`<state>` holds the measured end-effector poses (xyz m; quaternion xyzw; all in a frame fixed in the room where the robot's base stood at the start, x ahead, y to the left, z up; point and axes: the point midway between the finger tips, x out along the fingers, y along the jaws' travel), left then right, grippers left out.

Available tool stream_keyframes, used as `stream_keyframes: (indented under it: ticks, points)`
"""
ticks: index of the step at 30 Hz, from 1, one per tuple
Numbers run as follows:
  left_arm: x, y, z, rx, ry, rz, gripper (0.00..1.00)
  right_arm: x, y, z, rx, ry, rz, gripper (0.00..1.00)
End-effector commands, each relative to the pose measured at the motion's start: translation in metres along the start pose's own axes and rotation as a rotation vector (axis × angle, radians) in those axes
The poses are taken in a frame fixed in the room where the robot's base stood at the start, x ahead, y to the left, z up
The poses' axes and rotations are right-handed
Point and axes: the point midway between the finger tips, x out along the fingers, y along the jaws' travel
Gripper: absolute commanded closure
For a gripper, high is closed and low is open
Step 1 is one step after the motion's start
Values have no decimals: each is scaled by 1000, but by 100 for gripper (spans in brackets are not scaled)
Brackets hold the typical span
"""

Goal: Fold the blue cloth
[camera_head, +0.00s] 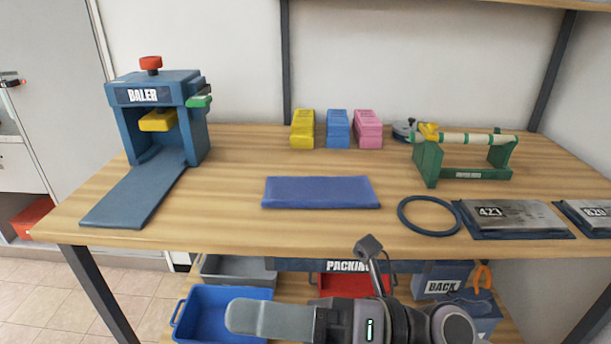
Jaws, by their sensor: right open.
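The blue cloth (320,192) lies flat on the wooden table (225,215), near the middle of its front part. It is a neat wide rectangle with a thick front edge and nothing on top of it. My right gripper (240,316) is low in front of the table's front edge, below and apart from the cloth. Its fingers point left, seen from the side, open with nothing visible between them. My left gripper is out of view.
A blue baler (190,90) stands at the left. Yellow (302,130), blue (338,130) and pink (368,130) blocks stand behind the cloth. A dark ring (429,232), a numbered plate (510,235) and a green roll stand (427,165) are to the right. Bins sit below, including a blue one (190,322).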

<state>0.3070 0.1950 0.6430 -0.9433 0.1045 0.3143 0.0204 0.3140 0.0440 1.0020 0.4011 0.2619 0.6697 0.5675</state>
Motion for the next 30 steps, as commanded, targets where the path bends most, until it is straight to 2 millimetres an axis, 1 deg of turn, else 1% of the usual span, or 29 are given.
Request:
stream_keyframes:
  ticks: [1, 4, 5, 6, 8, 9, 11, 12, 14, 15, 17, 18, 20, 21, 23, 24, 25, 26, 27, 28, 30]
  points:
    - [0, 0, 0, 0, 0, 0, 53, -8, -4, 12, 124, -120, 35, 53]
    - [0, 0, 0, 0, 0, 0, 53, -33, -20, 37, 356, -357, 89, 53]
    - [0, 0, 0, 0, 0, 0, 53, -43, -27, 44, 426, -429, 101, 53]
    - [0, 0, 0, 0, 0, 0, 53, -57, -38, 50, 520, -526, 115, 53]
    - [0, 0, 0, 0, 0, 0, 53, -81, -59, 56, 660, -672, 128, 53]
    - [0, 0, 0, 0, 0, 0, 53, -99, -74, 57, 754, -770, 135, 53]
    - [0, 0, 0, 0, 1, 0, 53, -127, -99, 53, 897, -918, 139, 53]
    - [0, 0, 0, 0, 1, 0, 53, -147, -116, 46, 990, -1016, 139, 53]
    - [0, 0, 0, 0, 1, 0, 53, -177, -142, 29, 1131, -1165, 133, 53]
    - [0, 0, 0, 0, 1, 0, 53, -197, -159, 14, 1223, -1262, 127, 53]
    - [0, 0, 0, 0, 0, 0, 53, -225, -182, -13, 1356, -1404, 113, 53]
    - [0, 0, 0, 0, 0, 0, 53, -242, -194, -32, 1436, -1489, 105, 53]
    - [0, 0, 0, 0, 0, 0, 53, -264, -208, -63, 1550, -1608, 91, 53]
    - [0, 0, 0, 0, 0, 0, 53, -276, -216, -84, 1620, -1682, 80, 53]
    - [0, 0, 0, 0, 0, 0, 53, -293, -225, -117, 1720, -1786, 64, 53]
    - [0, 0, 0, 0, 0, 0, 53, -303, -229, -138, 1783, -1853, 53, 53]
    - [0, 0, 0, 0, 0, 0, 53, -310, -231, -155, 1829, -1901, 44, 53]
    - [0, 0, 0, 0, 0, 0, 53, -316, -233, -172, 1875, -1949, 36, 53]
    - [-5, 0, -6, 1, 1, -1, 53, -319, -227, -180, 1912, -1987, 33, 53]
    - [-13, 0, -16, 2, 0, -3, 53, -315, -216, -167, 1896, -1973, 38, 53]
    - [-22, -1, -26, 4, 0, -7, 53, -312, -204, -159, 1887, -1971, 35, 53]
